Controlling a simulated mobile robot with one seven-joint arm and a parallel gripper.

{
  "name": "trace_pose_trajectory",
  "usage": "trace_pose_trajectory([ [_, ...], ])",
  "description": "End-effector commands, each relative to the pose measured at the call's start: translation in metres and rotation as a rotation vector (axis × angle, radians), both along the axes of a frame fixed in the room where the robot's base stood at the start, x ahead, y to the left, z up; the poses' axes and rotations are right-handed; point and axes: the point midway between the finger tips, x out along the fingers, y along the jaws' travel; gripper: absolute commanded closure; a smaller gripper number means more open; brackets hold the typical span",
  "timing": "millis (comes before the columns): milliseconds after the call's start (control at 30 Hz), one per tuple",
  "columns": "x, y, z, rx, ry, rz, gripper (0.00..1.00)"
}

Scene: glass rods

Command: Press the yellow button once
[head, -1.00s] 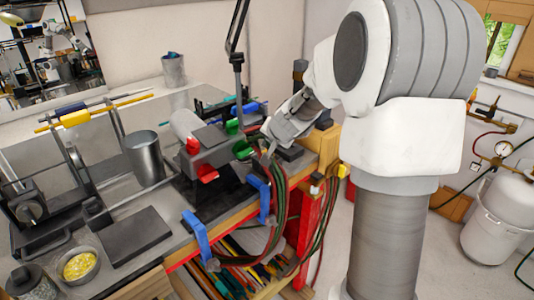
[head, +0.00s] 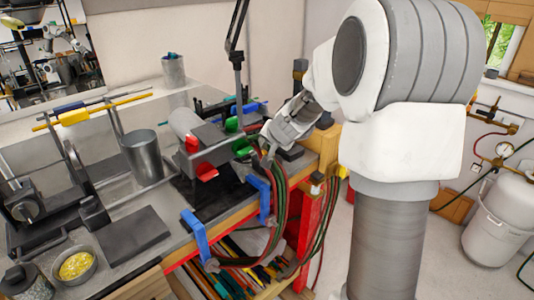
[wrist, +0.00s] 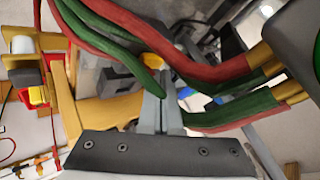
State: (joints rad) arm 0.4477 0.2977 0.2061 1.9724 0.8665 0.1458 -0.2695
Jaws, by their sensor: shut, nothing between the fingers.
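A rounded yellow button (wrist: 152,61) shows in the wrist view just beyond my fingertips, beside a dark grey block. I cannot tell whether the fingers touch it. My gripper (wrist: 154,88) is shut and empty, its fingers pointing toward the button between red and green hoses. In the head view my gripper (head: 267,151) is low over the right end of the bench, beside the hoses. The button cannot be made out there, hidden behind or beside the gripper and hoses.
Red and green hoses (wrist: 205,72) run close around my fingers. A red and yellow fitting (wrist: 38,96) is at the left of the wrist view. Blue clamps (head: 196,234) line the bench edge. A metal cup (head: 143,158) and a bowl (head: 77,267) stand farther left.

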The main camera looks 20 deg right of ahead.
Motion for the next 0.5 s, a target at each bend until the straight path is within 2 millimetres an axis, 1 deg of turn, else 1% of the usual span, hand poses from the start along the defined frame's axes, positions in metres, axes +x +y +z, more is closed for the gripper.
trace_pose_trajectory([
  [500,0.0,0.0001,-0.006,-0.001,0.0,0.001,1.0],
])
